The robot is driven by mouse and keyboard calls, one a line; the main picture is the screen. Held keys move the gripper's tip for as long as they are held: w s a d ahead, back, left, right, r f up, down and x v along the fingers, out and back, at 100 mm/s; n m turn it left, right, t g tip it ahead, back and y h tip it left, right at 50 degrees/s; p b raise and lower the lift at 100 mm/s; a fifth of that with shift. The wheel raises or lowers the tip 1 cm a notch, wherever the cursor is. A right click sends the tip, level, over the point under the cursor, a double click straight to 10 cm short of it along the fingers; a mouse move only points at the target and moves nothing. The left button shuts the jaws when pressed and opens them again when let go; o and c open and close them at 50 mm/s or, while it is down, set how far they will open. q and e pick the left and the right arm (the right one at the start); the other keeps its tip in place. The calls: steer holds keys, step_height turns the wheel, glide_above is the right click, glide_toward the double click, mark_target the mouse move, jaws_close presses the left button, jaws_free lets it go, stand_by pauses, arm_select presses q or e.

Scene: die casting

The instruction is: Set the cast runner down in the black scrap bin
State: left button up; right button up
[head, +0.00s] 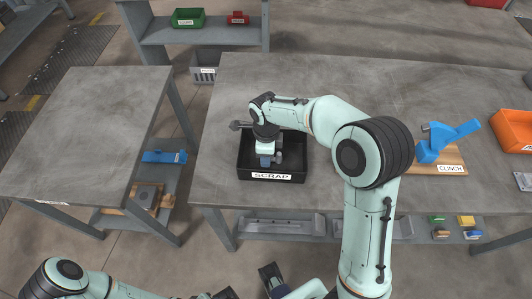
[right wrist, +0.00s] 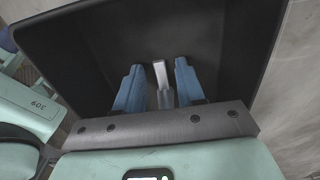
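The black scrap bin (head: 243,168), labelled SCRAP, stands on the front left of the large grey table. It also fills much of the right wrist view (right wrist: 75,50). My right gripper (head: 265,160) points down into it. In the right wrist view its two blue fingers (right wrist: 158,75) stand apart, one on each side of a pale grey piece of the cast runner (right wrist: 162,84). Narrow gaps show between the piece and the fingers. The runner's lower end is hidden, so I cannot tell whether it touches the bin floor. My left arm is at the bottom left; its fingers do not show clearly.
A blue toggle clamp (head: 437,146) on a wooden board labelled CLINCH stands right of my right arm. An orange bin (head: 514,130) is at the right edge. A bare grey table (head: 100,120) is at left, across a gap. The large table's back is clear.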

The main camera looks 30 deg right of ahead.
steer(key=shift+r, duration=0.25)
step_height(320, 180, up, 12)
steer(key=p, duration=0.1)
steer(key=shift+p, duration=0.4)
steer(key=shift+f, duration=0.1)
stand_by(0.4)
